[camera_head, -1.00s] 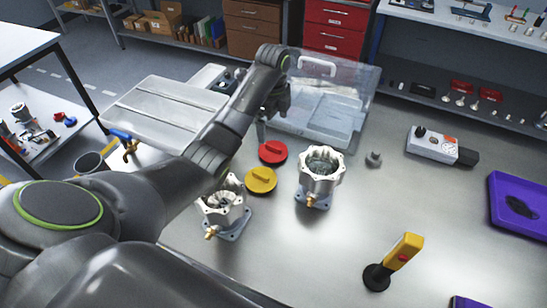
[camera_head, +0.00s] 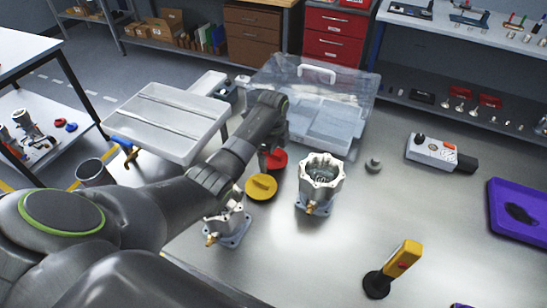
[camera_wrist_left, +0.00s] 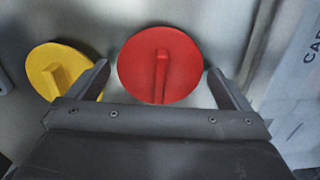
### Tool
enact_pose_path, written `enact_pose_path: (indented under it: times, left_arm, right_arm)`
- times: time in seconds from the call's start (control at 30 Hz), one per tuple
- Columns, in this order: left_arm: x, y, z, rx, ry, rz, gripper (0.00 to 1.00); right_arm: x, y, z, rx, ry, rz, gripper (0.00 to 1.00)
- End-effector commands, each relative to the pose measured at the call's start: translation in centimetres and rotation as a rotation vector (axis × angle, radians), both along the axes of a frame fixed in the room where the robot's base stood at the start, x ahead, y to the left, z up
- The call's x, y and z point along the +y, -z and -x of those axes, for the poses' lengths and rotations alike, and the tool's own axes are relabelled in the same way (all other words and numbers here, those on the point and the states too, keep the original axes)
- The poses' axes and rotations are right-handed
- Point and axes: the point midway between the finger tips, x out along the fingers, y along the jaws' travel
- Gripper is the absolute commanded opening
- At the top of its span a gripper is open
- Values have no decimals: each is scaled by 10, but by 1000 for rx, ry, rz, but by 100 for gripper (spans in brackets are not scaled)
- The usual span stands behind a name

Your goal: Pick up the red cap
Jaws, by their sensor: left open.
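The red cap (camera_head: 274,161) lies flat on the metal bench, partly hidden behind my left gripper in the head view. In the left wrist view the red cap (camera_wrist_left: 160,64) is a round disc with a raised bar grip. My left gripper (camera_wrist_left: 158,82) is open, with one finger on each side of the cap's near part and nothing held. In the head view my left gripper (camera_head: 272,148) is low over the cap. I cannot tell whether the fingers touch the bench. My right gripper is not in view.
A yellow cap (camera_head: 261,187) lies close beside the red one. Two machined housings (camera_head: 321,182) (camera_head: 228,225) stand nearby. A clear plastic bin (camera_head: 355,92) stands behind the gripper.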

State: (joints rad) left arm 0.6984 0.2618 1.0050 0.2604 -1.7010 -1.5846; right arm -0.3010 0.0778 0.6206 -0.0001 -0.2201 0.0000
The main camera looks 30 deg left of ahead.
Motion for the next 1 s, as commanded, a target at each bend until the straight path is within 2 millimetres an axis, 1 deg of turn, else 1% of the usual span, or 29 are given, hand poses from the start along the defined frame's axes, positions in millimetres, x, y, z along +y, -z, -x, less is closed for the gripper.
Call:
enact_pose_path:
  times: [0.13,0.17,0.43,0.67,0.77,0.87,1.0]
  left_arm:
    - [0,0,0,0,0,0,100]
    - [0,0,0,0,0,0,99]
    - [0,0,0,0,0,0,63]
    - [0,-1,0,-1,0,0,62]
    - [0,-7,-1,-3,0,0,62]
    - [0,-21,-1,-5,1,0,62]
    - [1,-50,-1,-7,0,-2,62]
  right_arm:
    - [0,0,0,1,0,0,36]
    - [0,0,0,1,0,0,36]
    - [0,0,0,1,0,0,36]
    - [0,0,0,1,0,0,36]
    - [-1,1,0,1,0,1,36]
    - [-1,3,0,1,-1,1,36]
    - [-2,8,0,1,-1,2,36]
